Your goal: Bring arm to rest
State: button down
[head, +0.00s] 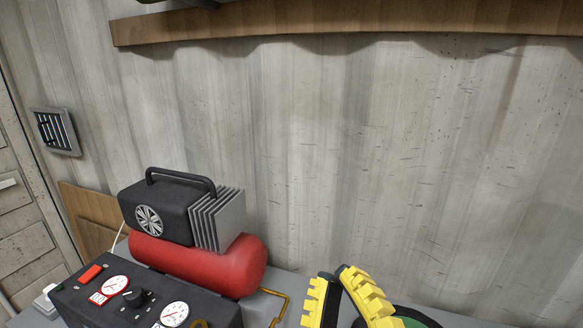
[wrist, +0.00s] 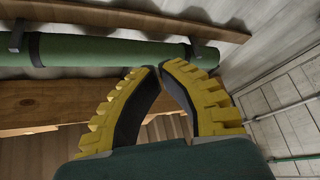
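My gripper (head: 335,273) shows at the bottom of the head view, right of the middle, with yellow ribbed fingers pointing up. In the wrist view the fingertips of my gripper (wrist: 160,67) come together, with nothing visible held between them. The gripper looks shut and empty. It is in front of the corrugated wall (head: 350,150) in the head view. Most of my arm is out of view.
A red air compressor (head: 200,264) and a black gauge panel (head: 140,300) stand at lower left. A wooden shelf edge (head: 350,18) crosses the top. The wrist view shows a green cylinder (wrist: 110,51) in dark brackets and a wooden board (wrist: 45,101).

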notch_tip(320, 180, up, 37)
jog(key=d+m+h+p, duration=0.2)
jog(key=m+p, duration=0.7)
jog(key=p, duration=2.9)
jog(key=shift+s+f+g, duration=0.15)
jog(key=shift+s+g, duration=0.15)
jog(key=shift+s, duration=0.05)
jog(key=shift+d, duration=0.1)
